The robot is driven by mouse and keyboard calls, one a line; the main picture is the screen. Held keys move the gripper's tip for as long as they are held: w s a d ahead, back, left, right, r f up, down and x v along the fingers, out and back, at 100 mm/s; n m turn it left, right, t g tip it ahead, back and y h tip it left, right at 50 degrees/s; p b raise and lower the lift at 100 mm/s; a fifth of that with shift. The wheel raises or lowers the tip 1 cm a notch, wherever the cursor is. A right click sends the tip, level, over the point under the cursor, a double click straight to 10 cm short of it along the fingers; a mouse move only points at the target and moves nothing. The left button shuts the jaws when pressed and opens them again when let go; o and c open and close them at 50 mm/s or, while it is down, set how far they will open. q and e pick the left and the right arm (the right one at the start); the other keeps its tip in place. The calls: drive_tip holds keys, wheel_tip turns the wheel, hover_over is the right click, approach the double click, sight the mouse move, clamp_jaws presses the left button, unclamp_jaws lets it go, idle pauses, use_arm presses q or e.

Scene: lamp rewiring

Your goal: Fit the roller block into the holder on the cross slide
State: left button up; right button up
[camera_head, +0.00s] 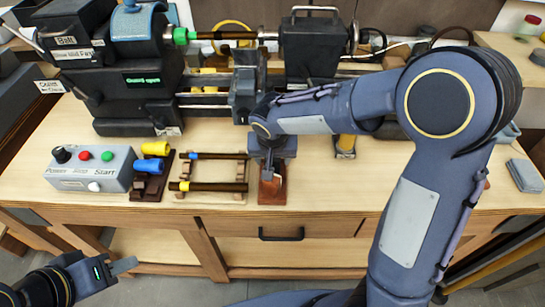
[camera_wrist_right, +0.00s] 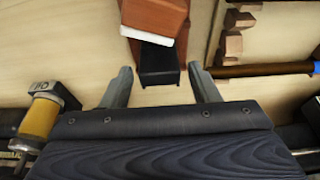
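A dark block (camera_wrist_right: 158,68), which looks like the roller block, sits at a red-brown wooden stand (camera_wrist_right: 153,18) with a white strip between them. The stand also shows in the head view (camera_head: 272,191), on the bench front. My right gripper (camera_wrist_right: 160,72) is open, its fingertips either side of the dark block with a gap on each side. In the head view the right gripper (camera_head: 272,165) hangs over the stand and hides much of it. The cross slide (camera_head: 245,90) is behind it; its holder is not clearly distinguishable. My left gripper (camera_head: 122,267) is low at the left, away from the bench.
A control box with buttons (camera_head: 90,168) stands at left. A rack with dark tool rods (camera_head: 208,187) lies just left of the stand. The lathe headstock (camera_head: 115,75) and tailstock (camera_head: 312,50) line the back. An amber cylinder (camera_wrist_right: 40,118) stands nearby.

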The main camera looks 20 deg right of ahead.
drive_tip(key=c, duration=0.8)
drive_tip(key=shift+r+p, duration=2.25)
drive_tip(key=shift+r, duration=1.3)
drive_tip(key=shift+c, duration=0.2)
drive_tip(key=shift+s, duration=0.1)
